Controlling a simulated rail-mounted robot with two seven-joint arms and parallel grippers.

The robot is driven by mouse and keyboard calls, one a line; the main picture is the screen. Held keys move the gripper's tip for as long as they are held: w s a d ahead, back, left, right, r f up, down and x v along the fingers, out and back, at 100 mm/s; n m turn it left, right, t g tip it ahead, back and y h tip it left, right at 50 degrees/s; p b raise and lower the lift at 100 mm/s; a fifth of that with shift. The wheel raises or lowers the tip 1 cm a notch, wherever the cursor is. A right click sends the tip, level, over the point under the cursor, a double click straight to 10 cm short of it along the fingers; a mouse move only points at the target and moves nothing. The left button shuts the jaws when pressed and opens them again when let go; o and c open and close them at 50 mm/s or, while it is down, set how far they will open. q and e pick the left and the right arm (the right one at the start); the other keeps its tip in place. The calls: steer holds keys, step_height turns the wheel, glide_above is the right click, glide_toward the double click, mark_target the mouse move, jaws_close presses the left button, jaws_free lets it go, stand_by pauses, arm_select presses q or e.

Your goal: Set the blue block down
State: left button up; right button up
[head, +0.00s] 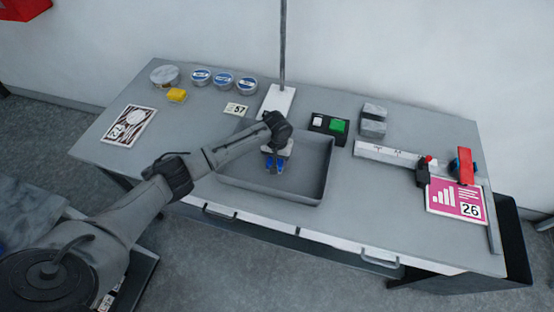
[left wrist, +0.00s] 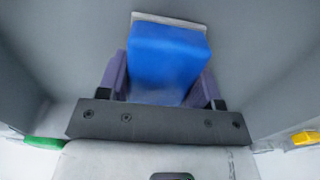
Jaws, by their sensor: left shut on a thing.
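The blue block (left wrist: 168,62) is large in the left wrist view, between the two fingers of my left gripper (left wrist: 165,88). In the head view my left gripper (head: 275,163) is over the grey tray (head: 270,190) on the table, pointing down, with bits of blue at its fingertips. It is shut on the blue block. The block appears low inside the tray, but I cannot tell whether it touches the tray floor. A pale edge shows at the block's far end in the wrist view. My right gripper is not in view.
Behind the tray are a card marked 57 (head: 236,109) and a black box with a green button (head: 338,126). A white ruler-like bar (head: 385,154) and a pink card (head: 455,200) lie right.

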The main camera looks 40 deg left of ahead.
arm_select(q)
steer(key=shift+f, duration=0.35)
steer(key=o, duration=0.8)
steer(key=shift+f, duration=0.15)
steer(key=shift+o, duration=0.2)
step_height(320, 180, up, 11)
steer(key=shift+p, duration=1.2)
steer(key=shift+r, duration=0.7)
